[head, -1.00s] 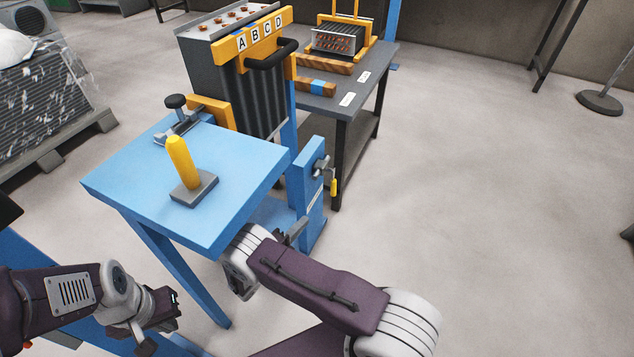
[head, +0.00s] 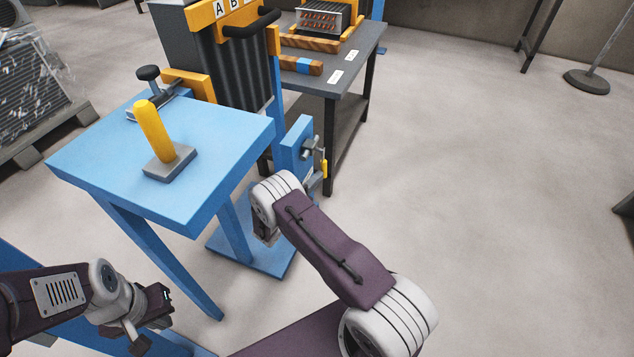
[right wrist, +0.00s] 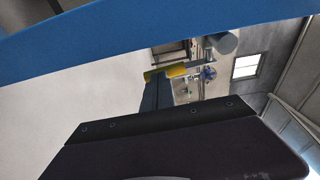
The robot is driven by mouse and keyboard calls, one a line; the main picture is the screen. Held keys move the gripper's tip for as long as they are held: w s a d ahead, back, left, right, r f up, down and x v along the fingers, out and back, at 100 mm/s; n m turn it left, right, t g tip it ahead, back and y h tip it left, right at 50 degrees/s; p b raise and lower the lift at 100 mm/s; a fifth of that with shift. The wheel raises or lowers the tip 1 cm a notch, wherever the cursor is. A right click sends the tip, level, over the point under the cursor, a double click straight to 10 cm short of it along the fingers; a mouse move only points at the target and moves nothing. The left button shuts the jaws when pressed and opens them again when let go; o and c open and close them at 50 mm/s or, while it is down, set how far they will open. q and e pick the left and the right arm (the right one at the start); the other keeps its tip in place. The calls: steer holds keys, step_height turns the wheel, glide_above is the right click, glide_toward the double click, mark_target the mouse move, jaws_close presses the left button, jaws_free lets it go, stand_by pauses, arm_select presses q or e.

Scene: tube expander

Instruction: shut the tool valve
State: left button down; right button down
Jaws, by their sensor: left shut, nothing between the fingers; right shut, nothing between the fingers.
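The valve (head: 308,148) sits on the side of a blue post (head: 297,142) right of the blue table, with a yellow lever (head: 324,169) hanging down. In the right wrist view a yellow piece (right wrist: 165,72) shows beside a grey cylinder (right wrist: 222,42); it may be this lever, but I cannot be sure. My right gripper (head: 265,230) is at the end of the bent right arm, below and left of the valve and apart from it. Its fingertips are hidden behind the wrist. My left gripper (head: 160,303) is shut and empty at lower left, away from the valve.
The blue table (head: 225,150) carries a yellow upright handle (head: 153,131) on a grey block and a clamp (head: 150,90). A dark bench (head: 345,75) stands behind. Open floor lies to the right. A blue beam (right wrist: 100,35) crosses the top of the right wrist view.

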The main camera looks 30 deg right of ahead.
steer(key=shift+w+d, duration=0.1)
steer(key=shift+d, duration=0.1)
steer(key=shift+w+d+r+h+b, duration=0.15)
steer(key=shift+w+d+h+b, duration=0.3)
steer(key=shift+b, duration=0.35)
